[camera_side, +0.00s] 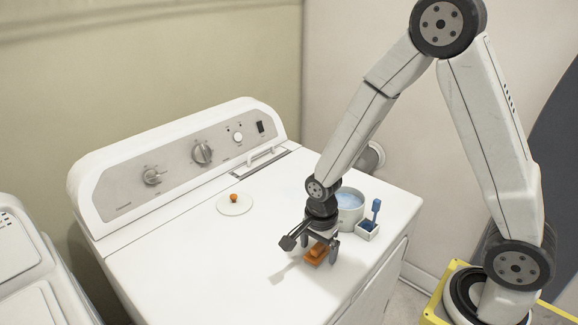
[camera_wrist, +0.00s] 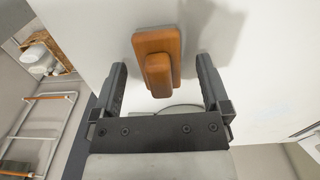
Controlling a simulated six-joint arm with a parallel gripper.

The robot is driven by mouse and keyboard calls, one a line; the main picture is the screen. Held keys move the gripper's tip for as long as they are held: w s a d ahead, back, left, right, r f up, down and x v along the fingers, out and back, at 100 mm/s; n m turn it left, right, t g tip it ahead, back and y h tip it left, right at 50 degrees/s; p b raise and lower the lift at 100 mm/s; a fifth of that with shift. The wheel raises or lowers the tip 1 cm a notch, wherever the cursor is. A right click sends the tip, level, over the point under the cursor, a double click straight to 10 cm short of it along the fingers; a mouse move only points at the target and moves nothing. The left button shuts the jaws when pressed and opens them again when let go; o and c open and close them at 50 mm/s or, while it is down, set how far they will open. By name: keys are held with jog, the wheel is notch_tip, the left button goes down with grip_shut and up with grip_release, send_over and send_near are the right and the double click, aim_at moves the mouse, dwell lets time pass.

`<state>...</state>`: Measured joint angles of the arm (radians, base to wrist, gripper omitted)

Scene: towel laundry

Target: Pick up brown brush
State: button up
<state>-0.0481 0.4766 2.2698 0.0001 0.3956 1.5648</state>
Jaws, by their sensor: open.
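The brown brush (camera_side: 315,257) is an orange-brown block with a raised grip, lying on the white top of the machine near its front edge. My gripper (camera_side: 318,244) points down just above it, with its jaws apart. In the wrist view, the brush (camera_wrist: 173,42) shows its flat base and raised handle. It sits between the two dark fingers of my gripper (camera_wrist: 160,72), with a clear gap on each side. Neither finger appears to touch it. In the side view, the gripper partly covers the brush.
A white pot (camera_side: 350,218) of blue liquid stands behind the gripper. A small white holder (camera_side: 368,232) with a blue brush (camera_side: 376,208) is to its right. A white lid (camera_side: 235,207) with an orange knob lies to the left. The machine top (camera_side: 185,255) is clear at left.

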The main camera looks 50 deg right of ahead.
jog(key=shift+f, duration=0.2)
dwell(0.4)
grip_shut()
